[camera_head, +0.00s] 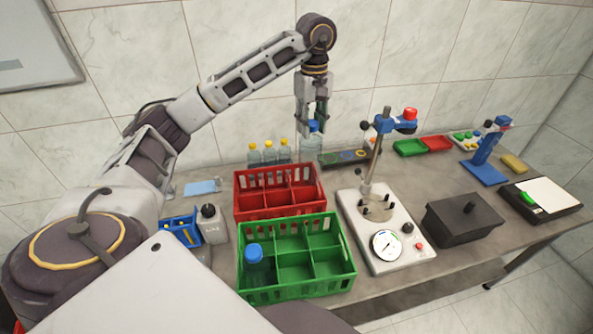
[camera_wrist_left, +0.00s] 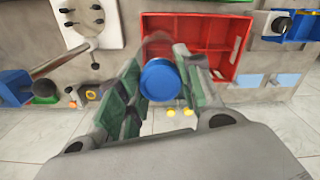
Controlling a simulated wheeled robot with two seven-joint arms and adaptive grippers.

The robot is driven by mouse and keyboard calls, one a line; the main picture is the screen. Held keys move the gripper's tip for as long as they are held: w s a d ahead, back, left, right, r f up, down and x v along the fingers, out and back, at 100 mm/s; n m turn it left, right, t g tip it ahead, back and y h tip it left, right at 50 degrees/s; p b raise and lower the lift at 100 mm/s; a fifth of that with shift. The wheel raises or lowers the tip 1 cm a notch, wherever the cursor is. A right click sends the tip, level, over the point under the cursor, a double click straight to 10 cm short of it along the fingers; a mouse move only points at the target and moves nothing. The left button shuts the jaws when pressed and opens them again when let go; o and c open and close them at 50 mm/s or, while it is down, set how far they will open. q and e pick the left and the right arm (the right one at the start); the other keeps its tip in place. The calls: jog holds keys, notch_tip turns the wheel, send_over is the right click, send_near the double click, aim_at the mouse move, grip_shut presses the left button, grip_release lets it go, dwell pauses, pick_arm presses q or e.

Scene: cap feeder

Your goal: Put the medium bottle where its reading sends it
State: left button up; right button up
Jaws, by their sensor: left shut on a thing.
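My left gripper (camera_head: 314,122) is shut on a clear bottle with a blue cap (camera_head: 311,145), upright, by its top. It holds the bottle behind the right back corner of the red crate (camera_head: 279,213). The blue cap (camera_wrist_left: 160,80) shows between the fingers in the left wrist view, with the red crate (camera_wrist_left: 240,25) beyond. The green crate (camera_head: 297,295) stands in front of the red one. A blue-capped bottle (camera_head: 259,267) stands in its left front compartment. The tester with a round dial (camera_head: 386,245) stands to the right; the dial is too small to read.
Several yellow-capped bottles (camera_head: 269,154) stand behind the red crate. A dark lidded box (camera_head: 464,218), a blue stand (camera_head: 485,165), a green tray (camera_head: 409,147) and a red tray (camera_head: 437,143) lie to the right. A white bottle (camera_head: 212,225) stands left of the crates.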

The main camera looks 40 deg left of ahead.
aim_at(311, 139)
pick_arm(q)
jog(key=shift+f, duration=0.65)
notch_tip(311, 139, down, 2)
jog(key=shift+f+b, duration=0.1)
jog(key=shift+b, duration=0.3)
jog(key=shift+d+f, duration=0.1)
jog(key=shift+f, duration=0.6)
notch_tip(311, 139, down, 7)
jog(key=shift+r, duration=0.1)
jog(key=shift+f, duration=0.55)
pick_arm(e)
jog(key=shift+w+d+f, duration=0.25)
jog(key=shift+d+f, duration=0.1)
jog(key=shift+d, duration=0.4)
jog(key=shift+s, duration=0.1)
pick_arm(q)
jog(key=shift+f, duration=0.1)
